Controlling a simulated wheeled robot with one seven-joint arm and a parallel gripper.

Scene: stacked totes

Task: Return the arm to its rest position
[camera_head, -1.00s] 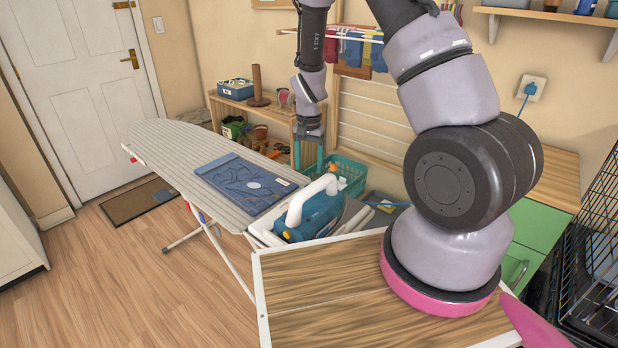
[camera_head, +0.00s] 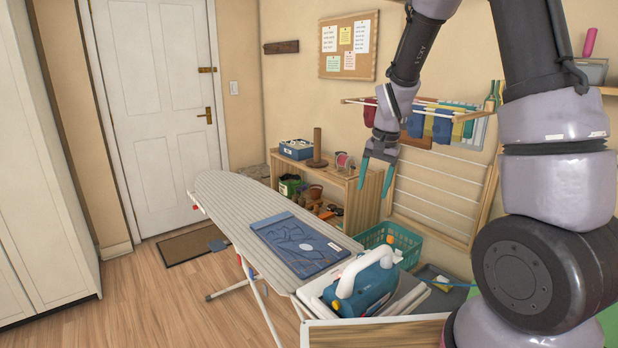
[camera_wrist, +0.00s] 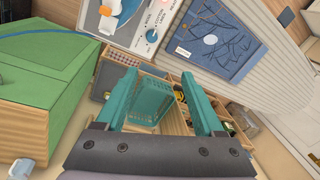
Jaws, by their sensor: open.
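My gripper (camera_head: 376,178) hangs in the air in the head view, fingers pointing down, in front of the wooden shelf and the drying rack. Its two teal fingers are apart and nothing is between them. In the wrist view my gripper (camera_wrist: 166,100) is also open and empty, with the teal basket seen beyond the fingers. My arm is raised and bent, with its upper links at the right of the head view.
An ironing board (camera_head: 225,205) carries folded denim (camera_head: 300,243) and a blue and white iron (camera_head: 368,285) at its near end. A teal basket (camera_head: 405,245) stands behind the iron. A wooden shelf (camera_head: 365,195) and drying rack (camera_head: 460,112) are against the wall.

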